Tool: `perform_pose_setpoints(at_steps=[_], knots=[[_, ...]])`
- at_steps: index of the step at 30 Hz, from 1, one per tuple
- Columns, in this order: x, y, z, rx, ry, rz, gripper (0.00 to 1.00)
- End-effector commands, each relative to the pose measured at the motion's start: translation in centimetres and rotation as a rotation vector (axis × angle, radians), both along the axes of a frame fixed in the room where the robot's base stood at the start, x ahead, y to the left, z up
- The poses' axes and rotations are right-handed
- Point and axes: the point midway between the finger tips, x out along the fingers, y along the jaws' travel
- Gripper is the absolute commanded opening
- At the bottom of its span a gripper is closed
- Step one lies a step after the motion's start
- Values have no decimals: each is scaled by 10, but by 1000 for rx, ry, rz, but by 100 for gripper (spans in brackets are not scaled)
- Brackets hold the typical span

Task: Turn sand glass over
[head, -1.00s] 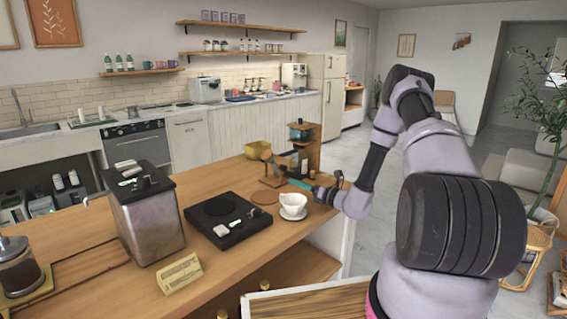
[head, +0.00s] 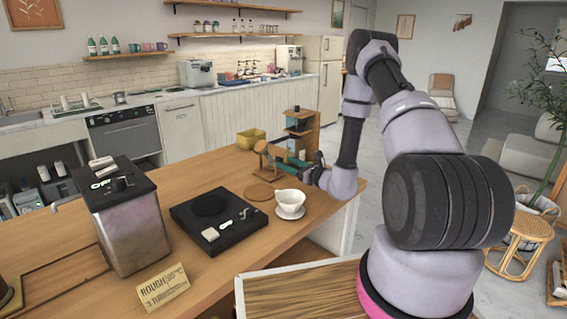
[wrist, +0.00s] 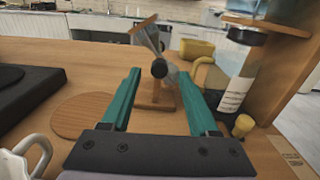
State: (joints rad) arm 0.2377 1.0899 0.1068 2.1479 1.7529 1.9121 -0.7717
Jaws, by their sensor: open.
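The sand glass (wrist: 147,38) stands on a wooden stand straight ahead in the wrist view, with a dark round knob at its middle. Its glass body looks tilted, with the wooden end up to the left. In the head view the sand glass (head: 264,158) is near the far right end of the counter, partly hidden by my gripper. My gripper (wrist: 158,75) is open, its teal fingers apart on either side of the knob and stand. I see nothing held between them. Whether a finger touches the sand glass is unclear. My gripper (head: 287,164) is small in the head view.
A wooden shelf (head: 309,125) with a bottle (wrist: 236,80) stands close on the right. A round wooden coaster (head: 260,192), a white cup (head: 289,197) on a saucer and a black scale (head: 222,233) are nearer. A yellow container (head: 250,138) is behind.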

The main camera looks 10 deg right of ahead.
Motion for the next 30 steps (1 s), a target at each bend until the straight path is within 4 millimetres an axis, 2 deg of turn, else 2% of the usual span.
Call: perform_pose_setpoints(at_steps=[6, 16, 17, 18, 20, 21, 30], knots=[[20, 13, 0, 0, -1, 1, 61], [23, 15, 0, 1, 1, 0, 61], [23, 15, 0, 1, 1, 0, 53], [23, 15, 0, 1, 1, 0, 38], [23, 15, 0, 1, 1, 0, 15], [23, 15, 0, 1, 1, 0, 0], [22, 15, 0, 17, 11, 0, 0]])
